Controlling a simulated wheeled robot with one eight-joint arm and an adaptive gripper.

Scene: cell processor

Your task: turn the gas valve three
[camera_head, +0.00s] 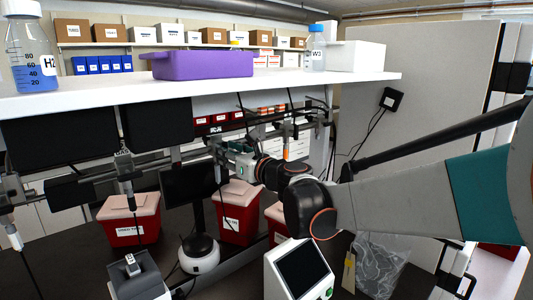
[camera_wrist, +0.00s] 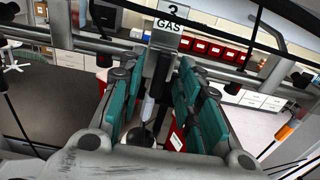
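A label reading "3 GAS" (camera_wrist: 168,28) hangs at the top middle of the wrist view. Just below it is the dark body of gas valve three (camera_wrist: 157,68), with a pale nozzle part (camera_wrist: 149,104) lower down. My gripper (camera_wrist: 160,75) has its teal-padded fingers spread, one on each side of the valve. Narrow gaps seem to show beside the valve; I cannot tell whether either finger touches it. In the head view my gripper (camera_head: 238,152) is at the rail below the shelf, and the valve there is too small and hidden to make out.
A metal rail (camera_wrist: 228,72) runs across behind the fingers. The white shelf (camera_head: 300,82) above holds a purple tray (camera_head: 203,65) and bottles. Hanging cables and another valve with an orange part (camera_wrist: 284,131) are nearby. Red bins (camera_head: 128,222) stand below.

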